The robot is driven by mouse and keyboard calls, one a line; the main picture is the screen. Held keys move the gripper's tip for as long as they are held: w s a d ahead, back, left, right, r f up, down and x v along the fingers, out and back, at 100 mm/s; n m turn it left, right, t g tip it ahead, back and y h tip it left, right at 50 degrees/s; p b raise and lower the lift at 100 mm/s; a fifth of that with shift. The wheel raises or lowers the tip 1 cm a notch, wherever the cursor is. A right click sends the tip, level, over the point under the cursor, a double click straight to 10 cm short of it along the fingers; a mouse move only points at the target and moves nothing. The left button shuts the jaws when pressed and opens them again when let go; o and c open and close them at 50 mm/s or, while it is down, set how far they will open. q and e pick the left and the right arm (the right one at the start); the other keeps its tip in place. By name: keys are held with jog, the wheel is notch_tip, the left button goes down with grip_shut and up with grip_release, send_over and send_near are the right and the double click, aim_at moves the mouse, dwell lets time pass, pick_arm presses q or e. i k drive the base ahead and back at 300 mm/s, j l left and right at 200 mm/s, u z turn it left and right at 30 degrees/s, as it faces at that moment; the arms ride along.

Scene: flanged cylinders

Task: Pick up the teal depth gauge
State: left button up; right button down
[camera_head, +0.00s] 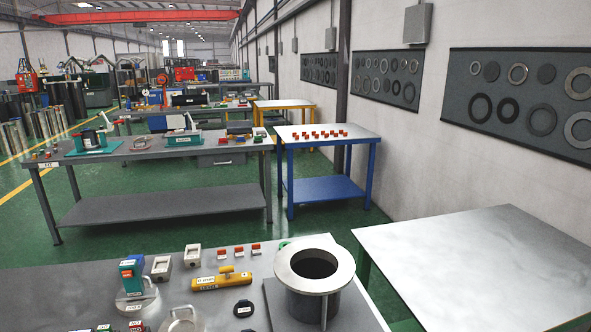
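On the grey near bench, at the lower left in the head view, a teal block-shaped device (132,274) with a white label stands upright. It stands on or just behind a round silver disc (137,303); the exact contact is unclear. I take it to be the teal depth gauge, though its label is too small to read. Other teal items, a teal-based device (92,143) and a teal block (183,138), are on the bench behind. Neither of my grippers is in view.
The near bench (55,285) holds a yellow tool (221,280), a flanged metal cylinder (315,272), two pale boxes, small red-topped blocks, a black round part (243,308) and a handled disc (182,320). A bare metal table (480,260) stands at right.

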aim_at(134, 287)
jog(key=j+u, duration=0.1)
jog(key=u, duration=0.4)
jog(key=k+j+u, duration=0.1)
jog(key=u, duration=0.35)
